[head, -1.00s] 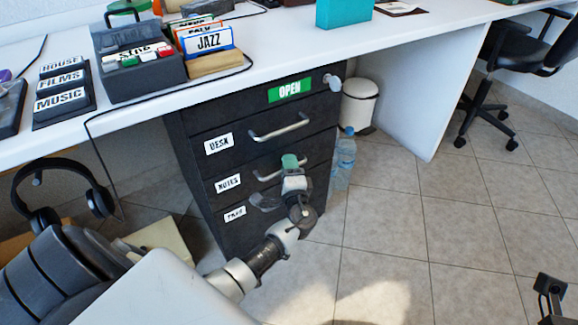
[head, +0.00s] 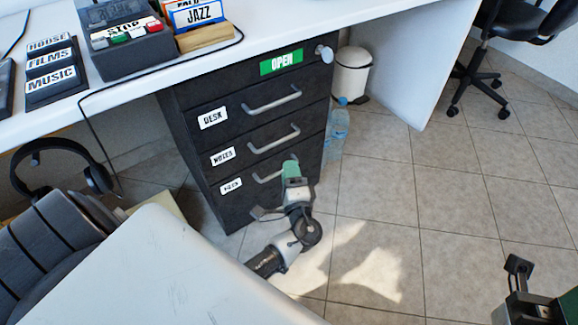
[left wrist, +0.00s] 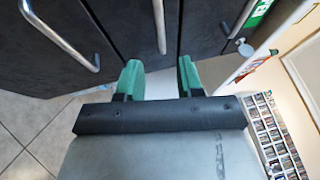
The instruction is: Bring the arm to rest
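My left gripper (head: 291,170) is in front of the dark drawer cabinet (head: 196,150), overlapping the lowest drawer's handle in the head view. In the left wrist view its two green fingers (left wrist: 159,78) are apart with nothing held between them. The drawer fronts and a metal handle (left wrist: 160,25) lie beyond the fingers. I cannot tell the exact gap to the cabinet. My right gripper (head: 535,295) shows only partly at the lower right edge, over the floor; its opening is not clear.
The drawers, with handles and white labels, look shut. A green OPEN sign (head: 281,62) and a round knob (head: 326,54) are at the top. A bottle (head: 336,135) and white bin (head: 350,72) stand to the right. Headphones (head: 60,165) hang at left. Floor (head: 450,200) at right is clear.

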